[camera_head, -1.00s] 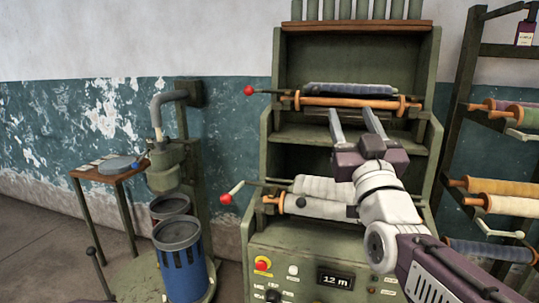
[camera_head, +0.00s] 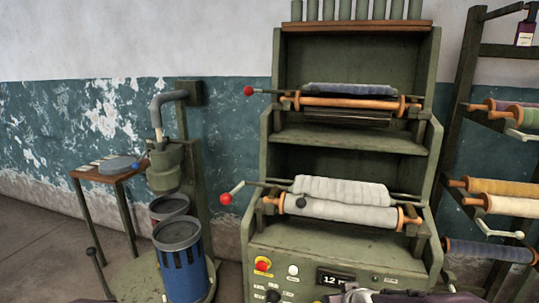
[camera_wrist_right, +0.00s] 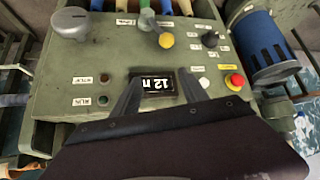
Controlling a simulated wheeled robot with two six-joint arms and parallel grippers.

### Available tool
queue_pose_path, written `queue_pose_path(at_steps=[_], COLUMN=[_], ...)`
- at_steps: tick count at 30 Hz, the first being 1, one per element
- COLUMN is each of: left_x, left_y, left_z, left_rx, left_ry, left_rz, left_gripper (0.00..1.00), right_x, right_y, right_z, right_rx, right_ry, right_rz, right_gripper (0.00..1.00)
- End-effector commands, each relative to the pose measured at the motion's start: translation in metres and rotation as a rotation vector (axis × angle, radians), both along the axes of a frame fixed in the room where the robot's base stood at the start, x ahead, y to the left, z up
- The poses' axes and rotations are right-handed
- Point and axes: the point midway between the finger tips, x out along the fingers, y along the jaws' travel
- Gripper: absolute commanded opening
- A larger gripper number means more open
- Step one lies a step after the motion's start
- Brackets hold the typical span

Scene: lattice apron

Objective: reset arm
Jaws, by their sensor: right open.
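My right gripper (camera_wrist_right: 160,92) is open and empty in the right wrist view, its two dark fingers apart on either side of the display (camera_wrist_right: 154,84) on the machine's control panel. The head view shows only a small part of my right arm at the bottom edge, below the panel's display (camera_head: 335,279). My left gripper is not in view. The green machine (camera_head: 340,243) carries a white roll (camera_head: 335,209) on its lower bar and an orange roller (camera_head: 350,102) on its upper bar.
Two red-knobbed cranks (camera_head: 226,198) stick out at the machine's left. A blue bin (camera_head: 182,270) and a small table (camera_head: 112,170) stand further left. A rack with coloured rolls (camera_head: 507,187) stands at the right. The space before the machine's shelves is clear.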

Motion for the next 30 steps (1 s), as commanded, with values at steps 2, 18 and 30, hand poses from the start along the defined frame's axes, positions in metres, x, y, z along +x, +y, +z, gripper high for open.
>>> queue_pose_path(at_steps=[2,18,30], left_x=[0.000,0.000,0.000], left_y=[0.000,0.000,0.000], left_z=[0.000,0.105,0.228], left_rx=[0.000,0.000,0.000], left_ry=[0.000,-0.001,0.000], left_rz=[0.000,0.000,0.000], left_gripper=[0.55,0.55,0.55], right_x=[-0.036,-0.158,-0.157], right_y=[-0.001,-0.001,-0.001], right_z=[-0.034,0.017,0.139], right_rx=[0.010,0.038,0.038], right_ry=[0.157,0.633,0.631], right_rz=[-0.012,-0.085,-0.085], right_gripper=[0.52,0.52,0.52])
